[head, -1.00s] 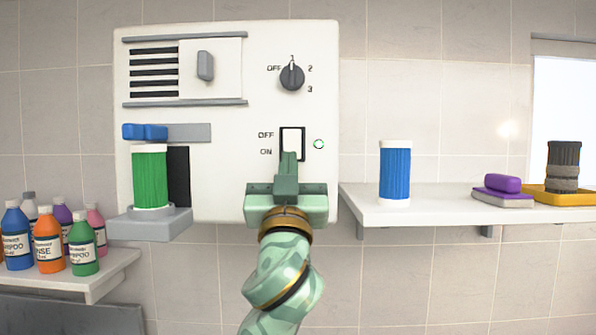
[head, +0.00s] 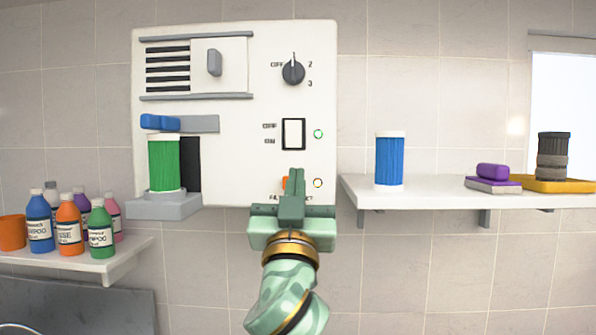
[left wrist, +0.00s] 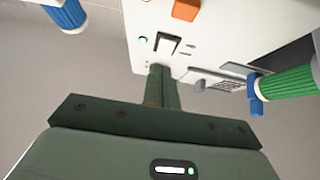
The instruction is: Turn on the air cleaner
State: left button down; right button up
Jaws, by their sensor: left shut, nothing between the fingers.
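The air cleaner (head: 235,110) is a white wall box with a vent, a dial knob (head: 293,72) pointing up, and a green filter cylinder (head: 164,165) in its lower left. Its white OFF/ON rocker switch (head: 293,133) is uncovered; I cannot tell its tilt. A green ring light (head: 318,134) is beside it. The switch also shows in the left wrist view (left wrist: 167,43). My left gripper (head: 294,178) is shut and empty, below the switch in the head view, partly covering an orange button (head: 286,183) and its label. A yellowish ring (head: 317,183) is right of that button.
A right shelf (head: 385,203) holds a blue cylinder (head: 389,160), a purple-topped brush or sponge (head: 493,175) and a yellow tray (head: 555,184) with a dark cylinder. A lower left shelf (head: 110,260) holds several bottles and an orange cup (head: 12,232).

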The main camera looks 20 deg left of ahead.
pick_arm(q)
jog(key=v, duration=0.2)
jog(key=b+v, duration=0.1)
jog(key=v, duration=0.2)
jog(key=shift+d+f, duration=0.25)
jog(key=shift+f, duration=0.2)
